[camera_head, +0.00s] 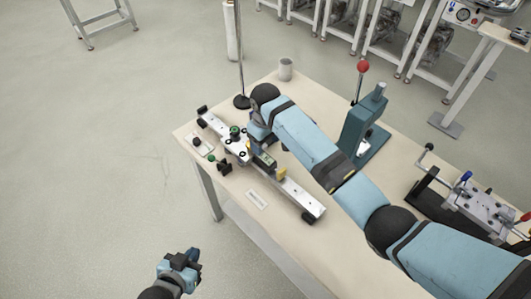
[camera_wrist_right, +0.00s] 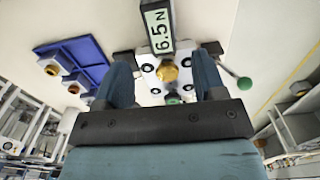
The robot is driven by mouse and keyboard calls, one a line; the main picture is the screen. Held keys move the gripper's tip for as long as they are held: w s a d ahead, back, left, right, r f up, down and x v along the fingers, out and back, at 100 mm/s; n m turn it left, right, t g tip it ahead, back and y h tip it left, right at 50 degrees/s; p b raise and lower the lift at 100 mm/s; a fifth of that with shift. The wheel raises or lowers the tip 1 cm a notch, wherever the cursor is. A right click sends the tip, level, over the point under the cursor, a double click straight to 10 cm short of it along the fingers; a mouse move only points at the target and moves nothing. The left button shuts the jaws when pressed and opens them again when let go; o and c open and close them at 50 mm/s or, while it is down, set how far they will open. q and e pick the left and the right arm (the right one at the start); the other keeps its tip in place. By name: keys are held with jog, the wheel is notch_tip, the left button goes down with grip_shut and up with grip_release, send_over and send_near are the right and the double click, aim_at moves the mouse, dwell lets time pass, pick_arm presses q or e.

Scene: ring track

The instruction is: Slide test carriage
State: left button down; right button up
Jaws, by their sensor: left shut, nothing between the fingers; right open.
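A silver rail (camera_head: 305,200) lies diagonally on the table. A white carriage plate (camera_head: 236,150) with a green knob (camera_head: 235,131) sits on it, left of centre. A gauge (camera_head: 264,160) stands beside it. In the right wrist view the carriage plate (camera_wrist_right: 150,77) carries a brass knob (camera_wrist_right: 167,72), and the gauge (camera_wrist_right: 158,27) reads 6.5 N. My right gripper (camera_head: 257,137) is over the carriage. Its fingers (camera_wrist_right: 163,68) are open, one on each side of the brass knob; contact cannot be told. My left gripper (camera_head: 190,257) is shut and empty, off the table at lower left.
A teal press (camera_head: 363,125) with a red-knobbed lever stands behind my right arm. A clamp fixture (camera_head: 485,205) is at the right, a grey cup (camera_head: 285,69) at the back corner. A white label (camera_head: 257,199) lies before the rail. Floor at left is clear.

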notch_tip(320, 180, up, 5)
jog(key=shift+r, duration=0.15)
dwell(0.5)
